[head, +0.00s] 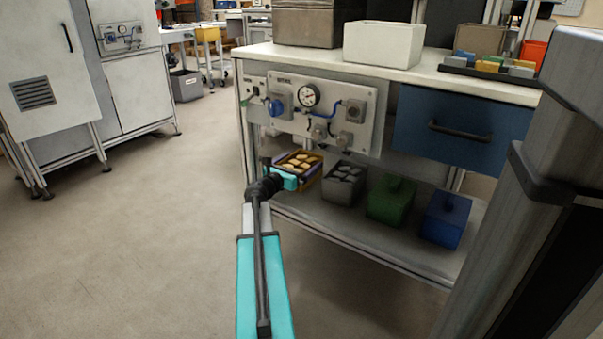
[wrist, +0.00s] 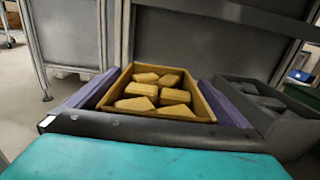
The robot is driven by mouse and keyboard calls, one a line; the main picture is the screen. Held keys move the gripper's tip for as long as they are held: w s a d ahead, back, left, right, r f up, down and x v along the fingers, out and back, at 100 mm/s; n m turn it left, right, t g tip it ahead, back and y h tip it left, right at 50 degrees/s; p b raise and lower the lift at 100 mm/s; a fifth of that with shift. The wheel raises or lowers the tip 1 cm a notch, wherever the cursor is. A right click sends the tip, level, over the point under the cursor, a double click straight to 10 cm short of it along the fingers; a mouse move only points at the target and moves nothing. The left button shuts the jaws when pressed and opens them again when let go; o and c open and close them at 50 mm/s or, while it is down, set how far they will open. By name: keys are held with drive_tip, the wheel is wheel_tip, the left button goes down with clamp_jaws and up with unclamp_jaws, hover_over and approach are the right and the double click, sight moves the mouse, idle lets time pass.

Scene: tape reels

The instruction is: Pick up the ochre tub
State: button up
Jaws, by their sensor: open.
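The ochre tub (head: 314,175) stands on the lower shelf of the bench, at the left end of a row of tubs. It holds several yellow-brown blocks. In the wrist view the tub (wrist: 150,117) is straight ahead, its rim and blocks in plain sight. My gripper (head: 296,170) is at the tub, reaching in from the left front. In the wrist view my gripper (wrist: 158,92) is open, with one purple finger along each side of the tub. I cannot tell whether the fingers touch its walls. The tub's lower part is hidden.
A grey tub (head: 344,184) with dark pieces stands close to the right, then a green tub (head: 390,202) and a blue tub (head: 445,220). A gauge panel (head: 318,110) hangs above the shelf (head: 350,236). Open floor lies to the left.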

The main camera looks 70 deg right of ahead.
drive_tip(key=c, duration=1.2)
drive_tip(key=shift+r, duration=0.2)
